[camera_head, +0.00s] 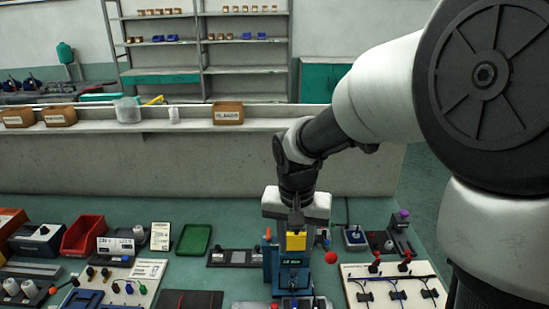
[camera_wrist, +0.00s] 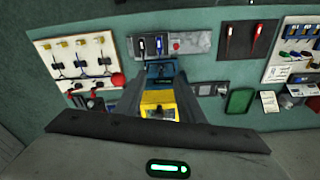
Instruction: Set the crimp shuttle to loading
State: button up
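A blue press (camera_head: 287,273) with a yellow head (camera_head: 296,241) and a small lit display (camera_head: 291,262) stands at the front middle of the bench. A red ball knob (camera_head: 331,257) is at its right side. My gripper (camera_head: 296,226) points down just above the yellow head. In the wrist view the yellow head (camera_wrist: 158,104) shows between two spread fingers, and the blue base (camera_wrist: 160,72) lies beyond. The fingers look open; contact with the head cannot be told. I cannot make out the crimp shuttle or its position.
A white board (camera_head: 394,286) with red-topped parts and cables lies right of the press. A dark panel (camera_head: 234,257), a green tray (camera_head: 194,239) and a red bin (camera_head: 83,235) are to the left. A raised ledge (camera_head: 180,126) runs behind. Some green bench behind the press is bare.

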jog(key=m+g, duration=0.1)
send_near(275, 304)
notch_tip(275, 304, down, 8)
jog(key=shift+d+f, duration=0.1)
jog(key=shift+d, duration=0.05)
jog(key=shift+w, duration=0.1)
grip_shut()
